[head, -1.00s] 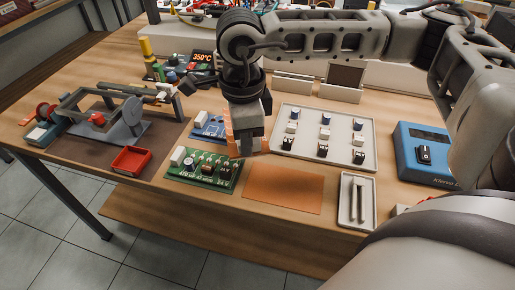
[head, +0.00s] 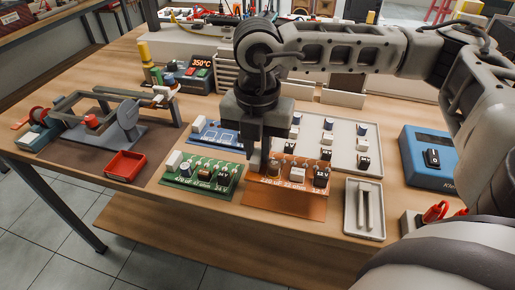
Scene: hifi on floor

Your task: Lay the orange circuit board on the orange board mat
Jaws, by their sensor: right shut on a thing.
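The orange circuit board (head: 293,183), with several parts standing on it, is over the back part of the orange board mat (head: 290,207). A front strip of the mat shows bare below the board. My right gripper (head: 264,168) points down and is shut on the board near its left end. The board looks level and very low; I cannot tell whether it touches the mat. The gripper hides the board's back left part. My left gripper is not in view.
A green circuit board (head: 203,177) lies close on the left, with a blue board (head: 215,135) behind it. A pale parts tray (head: 345,145) is behind the mat. A small tray with two rods (head: 364,210) stands right of it. A red tray (head: 125,165) is farther left.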

